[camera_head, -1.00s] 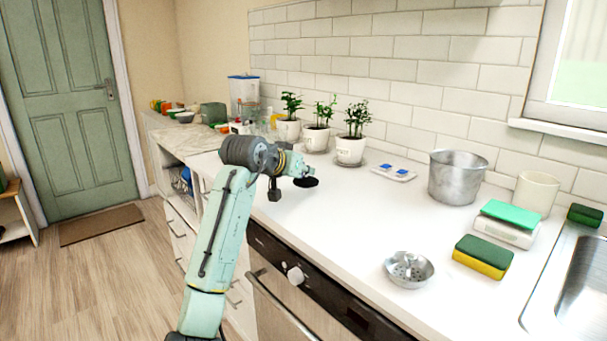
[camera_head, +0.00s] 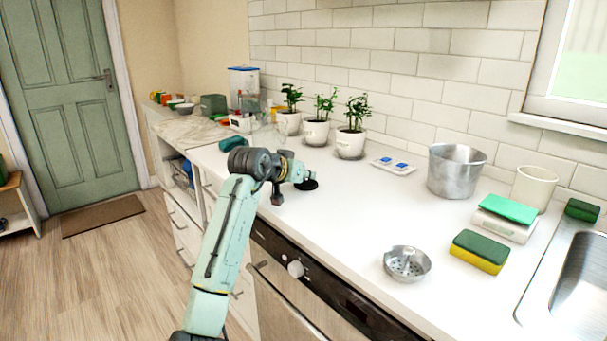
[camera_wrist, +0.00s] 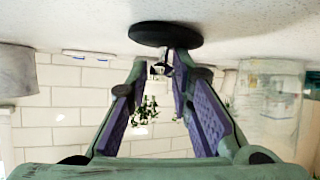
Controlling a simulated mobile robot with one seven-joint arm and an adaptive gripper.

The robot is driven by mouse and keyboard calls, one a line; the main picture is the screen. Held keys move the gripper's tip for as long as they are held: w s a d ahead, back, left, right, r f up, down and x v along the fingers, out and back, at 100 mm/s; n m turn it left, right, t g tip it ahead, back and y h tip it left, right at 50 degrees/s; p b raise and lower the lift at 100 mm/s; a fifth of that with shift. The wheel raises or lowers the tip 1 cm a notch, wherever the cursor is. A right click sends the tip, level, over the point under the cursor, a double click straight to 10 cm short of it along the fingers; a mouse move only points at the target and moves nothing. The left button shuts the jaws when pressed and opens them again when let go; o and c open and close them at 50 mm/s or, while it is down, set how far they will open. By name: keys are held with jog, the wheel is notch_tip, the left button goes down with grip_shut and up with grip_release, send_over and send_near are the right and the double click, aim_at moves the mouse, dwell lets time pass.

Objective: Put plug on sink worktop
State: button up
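The plug is a black round disc (camera_head: 308,184) with a small metal knob. In the head view it lies flat on the white worktop (camera_head: 345,215), at the tip of my gripper (camera_head: 304,176). The wrist view is upside down. There the plug's disc (camera_wrist: 166,35) shows at the top against the worktop, with its knob towards me. My gripper's two fingers (camera_wrist: 162,68) stand on either side of the knob, with gaps visible between them and the metal. The fingers look open.
Several white-potted plants (camera_head: 349,145) stand along the wall behind. A steel pot (camera_head: 456,172), a strainer (camera_head: 407,265), a yellow-green sponge (camera_head: 479,252) and the sink (camera_head: 580,285) are at right. A teal object (camera_head: 232,143) lies behind my arm. Worktop around the plug is clear.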

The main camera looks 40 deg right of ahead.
jog(key=shift+o, duration=1.4)
jog(key=shift+w, duration=0.1)
